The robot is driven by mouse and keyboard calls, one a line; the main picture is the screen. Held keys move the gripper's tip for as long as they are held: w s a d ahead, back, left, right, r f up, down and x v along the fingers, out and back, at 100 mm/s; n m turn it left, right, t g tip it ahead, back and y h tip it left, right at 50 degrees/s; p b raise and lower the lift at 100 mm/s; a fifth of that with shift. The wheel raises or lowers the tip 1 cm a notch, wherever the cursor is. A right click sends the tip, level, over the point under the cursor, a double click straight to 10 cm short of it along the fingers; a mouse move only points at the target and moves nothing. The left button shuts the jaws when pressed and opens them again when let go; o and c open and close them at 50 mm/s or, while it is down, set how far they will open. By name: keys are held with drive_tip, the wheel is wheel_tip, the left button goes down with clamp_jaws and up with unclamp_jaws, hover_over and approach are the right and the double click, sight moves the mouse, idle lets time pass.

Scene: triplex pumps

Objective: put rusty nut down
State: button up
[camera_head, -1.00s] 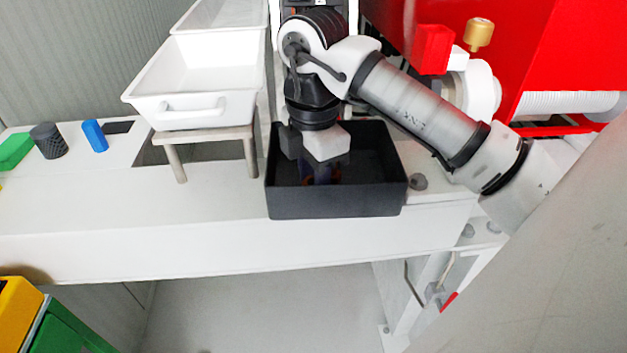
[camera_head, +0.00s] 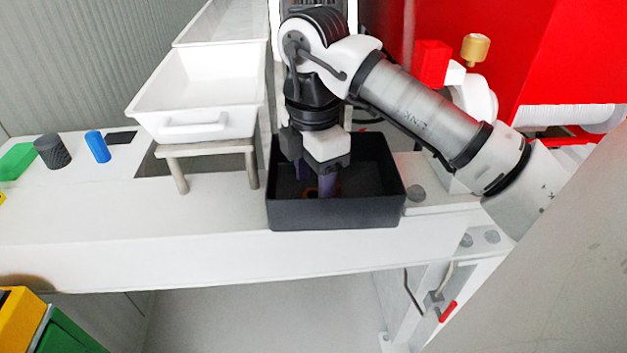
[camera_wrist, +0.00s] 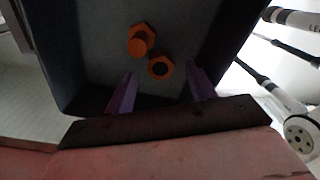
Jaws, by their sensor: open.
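My gripper (camera_head: 314,182) is over and partly inside the black bin (camera_head: 335,215), pointing down. Its two purple fingers stand apart. In the wrist view my gripper (camera_wrist: 160,90) is open, with an orange-brown rusty nut (camera_wrist: 161,67) lying on the bin floor between and just beyond the fingertips. The nut's dark hole faces the camera. A rusty bolt (camera_wrist: 142,40) with a hexagonal head lies beside it, further into the bin. In the head view a bit of orange-brown (camera_head: 322,190) shows behind the fingers; I cannot tell which piece it is.
White trays (camera_head: 200,95) stand on a metal stand left of the bin. A blue part (camera_head: 97,147), a dark cylinder (camera_head: 52,151) and a green block (camera_head: 17,160) lie further left. Red machinery (camera_head: 560,60) is at the right. The white bench (camera_head: 150,235) front is clear.

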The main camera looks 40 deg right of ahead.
sight(314, 194)
wheel_tip(314, 194, up, 10)
drive_tip(key=p, duration=0.5)
